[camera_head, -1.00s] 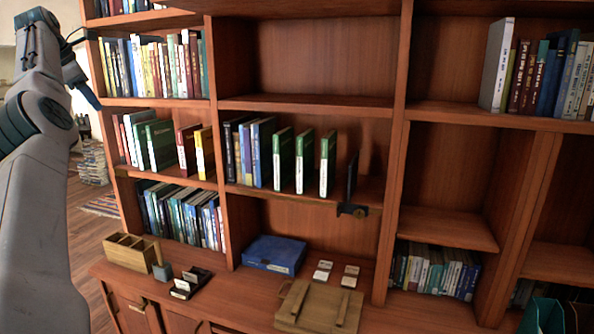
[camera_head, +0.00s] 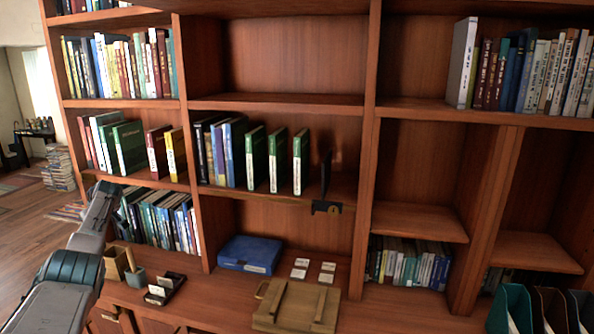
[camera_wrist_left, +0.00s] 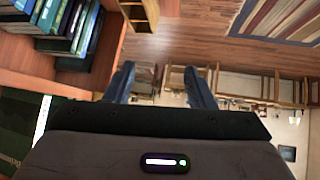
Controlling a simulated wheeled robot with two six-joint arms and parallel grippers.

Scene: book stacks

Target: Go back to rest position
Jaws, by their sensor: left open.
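My left arm comes in low at the left of the head view, in front of the lower bookshelf; its jaws cannot be made out there. In the left wrist view my left gripper (camera_wrist_left: 160,84) is open and empty, with its two fingers wide apart and floor and furniture seen between and beyond them. My right gripper is in neither view. The wooden bookcase (camera_head: 290,103) fills most of the head view. Three green-and-white books (camera_head: 277,160) stand on its middle shelf, left of a dark bookend (camera_head: 326,175).
On the counter are a blue box (camera_head: 249,254), a wooden crate lid (camera_head: 297,305), small white cards (camera_head: 300,268) and a dark card holder (camera_head: 165,289). File holders (camera_head: 512,308) stand at the lower right. Open floor (camera_head: 25,235) lies at the left. Books (camera_wrist_left: 75,30) are near the gripper.

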